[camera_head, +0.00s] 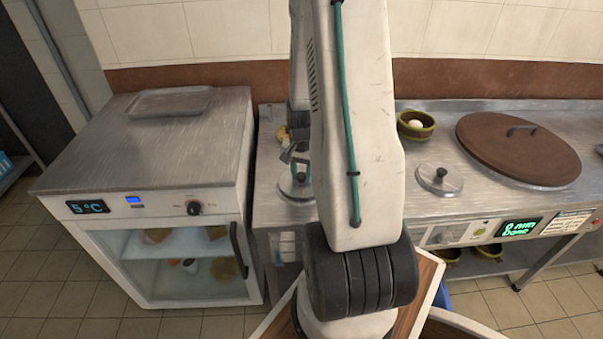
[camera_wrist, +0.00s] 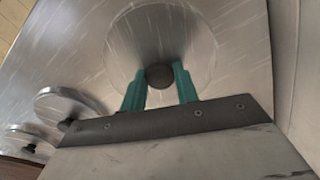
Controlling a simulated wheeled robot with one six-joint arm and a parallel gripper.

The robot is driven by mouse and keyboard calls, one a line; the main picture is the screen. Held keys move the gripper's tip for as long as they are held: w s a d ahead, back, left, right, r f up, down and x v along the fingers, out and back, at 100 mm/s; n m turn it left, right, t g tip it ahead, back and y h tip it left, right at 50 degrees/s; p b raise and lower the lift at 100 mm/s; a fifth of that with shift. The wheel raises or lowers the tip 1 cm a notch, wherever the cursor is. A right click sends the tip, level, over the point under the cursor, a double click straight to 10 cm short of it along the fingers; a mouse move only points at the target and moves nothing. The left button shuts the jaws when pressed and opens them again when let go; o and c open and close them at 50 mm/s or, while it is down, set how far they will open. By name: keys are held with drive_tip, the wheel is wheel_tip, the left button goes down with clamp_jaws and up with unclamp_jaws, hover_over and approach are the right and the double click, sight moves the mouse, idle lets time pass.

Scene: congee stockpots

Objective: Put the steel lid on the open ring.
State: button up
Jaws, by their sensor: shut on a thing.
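A round steel lid (camera_wrist: 185,35) with a dark knob (camera_wrist: 160,75) lies under my gripper (camera_wrist: 159,73) in the wrist view. The two green fingers are shut on the knob from both sides. In the head view this lid (camera_head: 291,191) appears at the left end of the steel counter, partly hidden by my arm. I cannot tell whether it rests on the surface or is slightly raised. Another steel lid (camera_head: 433,184) sits on the counter to the right. I cannot make out an open ring; my arm hides part of the counter.
A large brown lid (camera_head: 500,150) and a green bowl (camera_head: 416,130) stand on the right. A fridge cabinet (camera_head: 150,175) with a tray (camera_head: 172,101) on top stands left. In the wrist view, two more steel lids (camera_wrist: 60,100) (camera_wrist: 18,141) lie to the left.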

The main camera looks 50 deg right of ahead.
sight(302, 176)
drive_tip(key=shift+f, duration=0.6)
drive_tip(key=o, duration=0.7)
drive_tip(key=shift+o, duration=0.2)
wheel_tip(302, 176, up, 11)
idle(0.7)
idle(0.6)
